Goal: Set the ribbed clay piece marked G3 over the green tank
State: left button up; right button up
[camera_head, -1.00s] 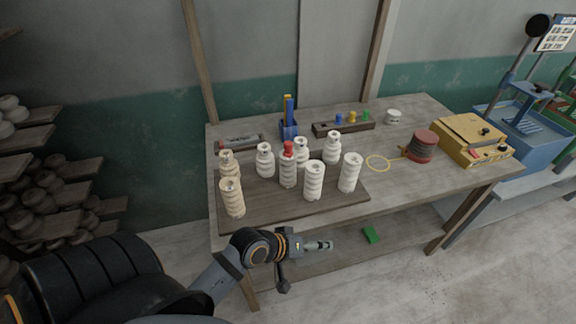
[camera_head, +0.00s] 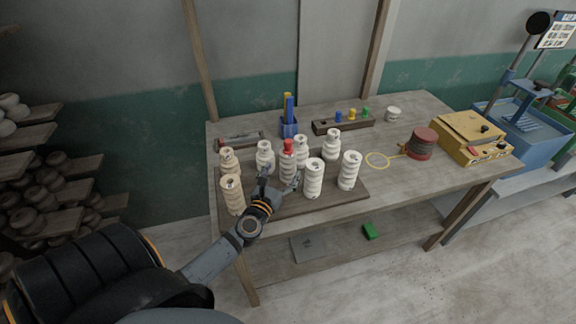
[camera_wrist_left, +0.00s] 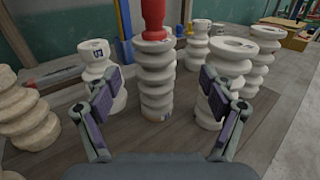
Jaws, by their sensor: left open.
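Several ribbed, pale clay pieces stand upright on a dark board (camera_head: 330,203) on the table. One clay piece with a red top (camera_head: 288,163) stands in the middle of the group; in the left wrist view it (camera_wrist_left: 157,82) is between my fingers. My left gripper (camera_head: 280,180) is open and empty at the front of the group, its fingers (camera_wrist_left: 160,80) spread to either side of that piece. Dark marks show on some pieces, but I cannot read G3 on any. A small green item (camera_head: 366,112) stands in the rack at the back; I cannot tell whether it is the green tank.
The rack (camera_head: 343,126) also holds blue and yellow items. A blue holder (camera_head: 289,130) stands behind the pieces. A red spool (camera_head: 422,144), yellow ring (camera_head: 378,161) and yellow box (camera_head: 472,138) are right. A green block (camera_head: 370,231) lies on the lower shelf.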

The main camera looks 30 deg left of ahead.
aim_at(285, 161)
pick_arm(q)
jog(key=shift+x, duration=1.1)
jog(key=shift+w+a+r+p, duration=0.15)
jog(key=shift+w+p, duration=0.05)
jog(key=shift+p, duration=0.1)
jog(key=x, duration=0.4)
jog(key=shift+s+a+r+p, duration=0.1)
jog(key=shift+a+p, duration=0.2)
jog(key=shift+w, duration=0.35)
jog(key=shift+s, duration=0.2)
jog(key=c, duration=0.4)
jog(key=shift+w, duration=0.1)
grip_shut()
